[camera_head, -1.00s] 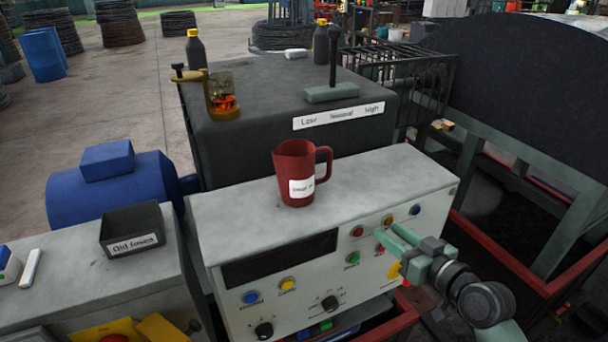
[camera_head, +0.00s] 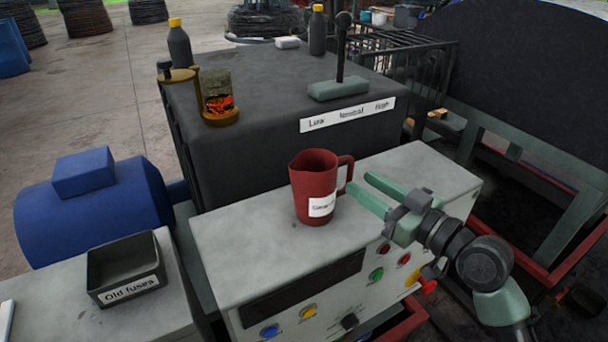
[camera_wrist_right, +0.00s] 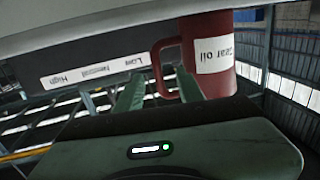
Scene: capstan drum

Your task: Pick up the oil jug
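The oil jug (camera_head: 313,180) is dark red with a white label and a handle on its right side. It stands upright on the grey top of the control cabinet (camera_head: 240,225). My right gripper (camera_head: 360,187) is open at the right of the jug, with its fingers pointing at the handle. In the right wrist view the jug (camera_wrist_right: 212,58) appears upside down, its label reading "Gear oil", with the handle close to the fingertips (camera_wrist_right: 160,85). I cannot tell whether a finger touches the handle. My left gripper is not in view.
Behind stands a dark gearbox (camera_head: 260,110) with a lever (camera_head: 340,60), an oil cup (camera_head: 218,98) and two dark bottles with yellow caps. An "Old fuses" box (camera_head: 125,268) sits at the left. Buttons line the cabinet front. The cabinet top left of the jug is clear.

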